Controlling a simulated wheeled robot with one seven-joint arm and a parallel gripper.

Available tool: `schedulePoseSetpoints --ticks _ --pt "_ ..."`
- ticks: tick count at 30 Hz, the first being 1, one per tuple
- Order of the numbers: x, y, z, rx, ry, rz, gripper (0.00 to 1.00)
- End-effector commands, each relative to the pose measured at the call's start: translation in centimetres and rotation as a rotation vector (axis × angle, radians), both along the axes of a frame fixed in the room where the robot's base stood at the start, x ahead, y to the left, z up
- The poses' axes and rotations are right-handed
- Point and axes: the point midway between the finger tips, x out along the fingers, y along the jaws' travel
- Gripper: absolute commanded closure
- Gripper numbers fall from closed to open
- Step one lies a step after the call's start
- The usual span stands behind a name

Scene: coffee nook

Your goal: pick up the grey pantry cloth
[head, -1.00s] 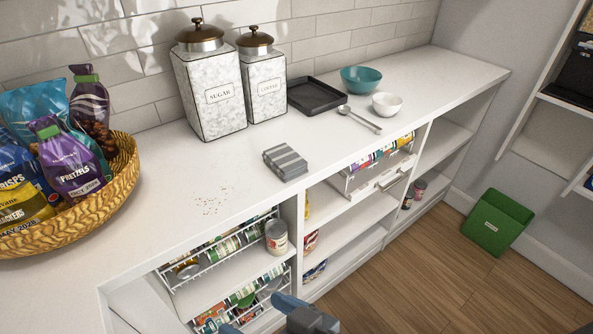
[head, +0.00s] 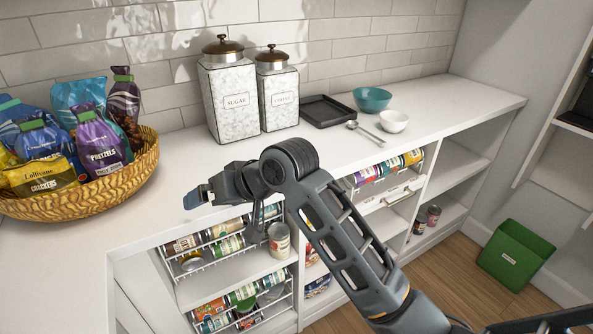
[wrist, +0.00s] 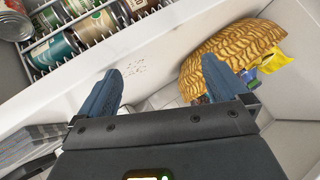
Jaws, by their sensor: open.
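The grey pantry cloth is hidden in the head view behind my raised arm. A grey striped, layered thing at the lower left of the wrist view looks like the cloth (wrist: 30,138), partly cut off by the frame and my gripper's body. My gripper (head: 197,194) is above the counter's front part in the head view, pointing left toward the basket. In the wrist view my gripper (wrist: 158,84) is open, with two blue fingers wide apart and nothing between them. The cloth lies off to the side of the fingers, not between them.
A wicker basket (head: 140,181) of snack bags stands left on the white counter (head: 180,150). Sugar (head: 228,105) and coffee (head: 279,98) canisters, a black tray (head: 328,110), spoon and bowls stand behind. Crumbs (wrist: 128,70) lie on the counter. Shelves with cans are below.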

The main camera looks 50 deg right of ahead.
Motion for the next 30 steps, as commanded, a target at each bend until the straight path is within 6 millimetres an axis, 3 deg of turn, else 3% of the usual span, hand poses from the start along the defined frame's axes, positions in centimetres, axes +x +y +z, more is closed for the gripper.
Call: schedulePoseSetpoints --ticks 7,15,21,30 --pt "1.0 -8.2 1.9 -0.153 0.172 -0.011 0.0" --pt "-1.0 -17.6 4.0 -0.317 0.402 -0.083 0.0" --pt "-2.1 -20.5 4.8 -0.363 0.478 -0.117 0.0" --pt "-1.2 -21.0 2.4 -0.364 0.483 -0.118 0.0"
